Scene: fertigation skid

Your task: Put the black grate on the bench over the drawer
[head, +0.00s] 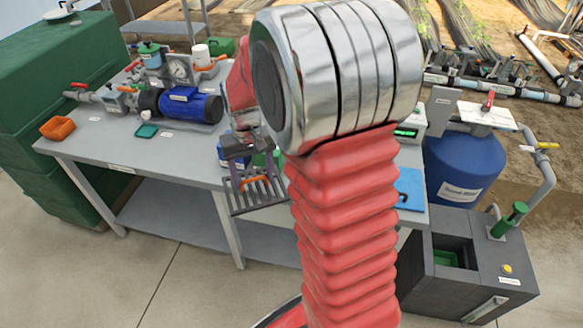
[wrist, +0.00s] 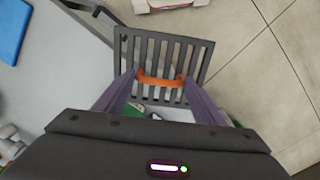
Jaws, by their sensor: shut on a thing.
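My gripper (head: 244,172) is shut on the orange handle of the black grate (head: 270,193). In the head view the grate hangs at the front edge of the grey bench (head: 90,142), partly past it. In the wrist view my gripper (wrist: 160,80) has its two purple fingers at the ends of the orange handle, and the slatted grate (wrist: 190,50) lies beneath, with floor tiles showing beyond it. A dark box unit (head: 510,262) stands right of the bench. It has an opening with green inside and a pale handle on its front; I cannot tell if this is the drawer.
A blue pump (head: 190,105), an orange tray (head: 57,128) and a small teal tray (head: 146,131) stand on the bench. A blue mat (head: 410,187) lies at its right end. A blue tank (head: 462,165) stands beyond. The bench's front left is mostly clear.

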